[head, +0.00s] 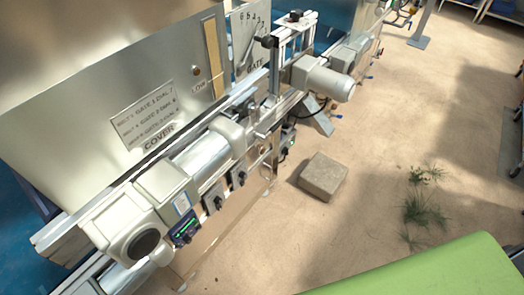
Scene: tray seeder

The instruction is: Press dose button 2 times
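A tray seeder machine with a large metal cover panel (100,80) fills the left side, tilted in the view. No control in view is legibly marked as the dose button. A dark control box with a lit green display (184,231) sits low on the machine's side. Small switch boxes with dark knobs, one (213,199) and another (238,178), are to its right. A small round brownish fitting (196,71) is on the panel near the LOW label (199,86). Neither of my grippers is in view.
A gate dial plate (250,38) stands at the top. White motor housings, including one (323,79), jut toward the aisle. A brown block (323,176) and grass tufts (418,211) lie on the floor. A green surface (430,276) fills the bottom right. The floor between is mostly clear.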

